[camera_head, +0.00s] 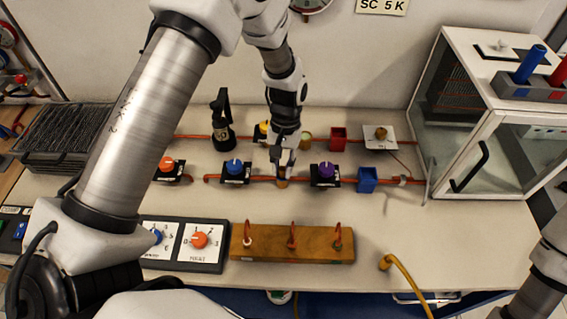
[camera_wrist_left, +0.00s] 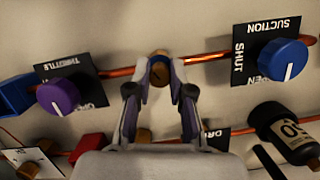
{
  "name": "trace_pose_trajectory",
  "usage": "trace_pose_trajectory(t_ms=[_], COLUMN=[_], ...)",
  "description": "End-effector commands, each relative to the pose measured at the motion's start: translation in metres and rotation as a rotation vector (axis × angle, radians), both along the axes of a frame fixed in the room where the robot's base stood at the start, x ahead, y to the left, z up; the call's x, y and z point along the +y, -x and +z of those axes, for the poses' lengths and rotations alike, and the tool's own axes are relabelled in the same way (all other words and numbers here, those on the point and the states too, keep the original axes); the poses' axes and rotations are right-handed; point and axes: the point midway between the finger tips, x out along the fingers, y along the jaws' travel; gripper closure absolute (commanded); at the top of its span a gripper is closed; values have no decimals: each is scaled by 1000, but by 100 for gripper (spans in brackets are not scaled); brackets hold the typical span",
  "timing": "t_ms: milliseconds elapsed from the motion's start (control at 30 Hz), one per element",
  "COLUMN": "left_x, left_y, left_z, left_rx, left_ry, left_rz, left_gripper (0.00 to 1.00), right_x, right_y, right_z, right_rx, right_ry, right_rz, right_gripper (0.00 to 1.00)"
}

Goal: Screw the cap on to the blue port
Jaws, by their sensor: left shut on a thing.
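My left gripper (camera_head: 281,168) points down at the lower copper pipe, between the suction and throttle valves. Its fingers are shut on a small brass cap (camera_wrist_left: 160,73), which also shows under the fingertips in the head view (camera_head: 282,183). The cap sits at the pipe line. A thin bluish edge shows around its far side in the left wrist view; it may be the blue port, otherwise hidden. I cannot tell whether the cap's thread is engaged. My right gripper is out of view; only part of its arm shows at lower right.
The blue-knobbed suction valve (camera_head: 235,170) and purple-knobbed throttle valve (camera_head: 325,172) flank the gripper. A blue cup (camera_head: 367,180) and red cup (camera_head: 338,139) stand to the right. A black bottle (camera_head: 222,122) stands behind left. A wooden block (camera_head: 318,254) with copper hooks lies in front.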

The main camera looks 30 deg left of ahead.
Motion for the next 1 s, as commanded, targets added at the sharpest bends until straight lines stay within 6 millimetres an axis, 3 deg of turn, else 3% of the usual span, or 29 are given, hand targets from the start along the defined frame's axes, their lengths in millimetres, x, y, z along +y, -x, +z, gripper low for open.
trace_pose_trajectory(t_ms=[200,233,267,467,500,567,600,867,1000], left_x=[0,0,0,0,0,0,0,0,1], left_y=[5,5,5,2,2,2,1,0,-3], left_z=[-1,-1,-1,-1,-1,0,0,0,10], left_rx=[14,14,14,7,6,5,4,2,-1], left_ry=[0,0,0,0,1,0,0,1,1], left_rz=[-14,-14,-14,-12,-12,-12,-12,-11,-11], left_gripper=[100,75,65,62,59,37,33,33,33], right_x=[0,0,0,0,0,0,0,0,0], right_y=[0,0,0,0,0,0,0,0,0], right_z=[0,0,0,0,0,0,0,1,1], right_rx=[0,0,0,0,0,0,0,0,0], right_ry=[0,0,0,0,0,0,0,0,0], right_rz=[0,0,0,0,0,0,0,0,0], right_gripper=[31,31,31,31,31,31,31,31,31])
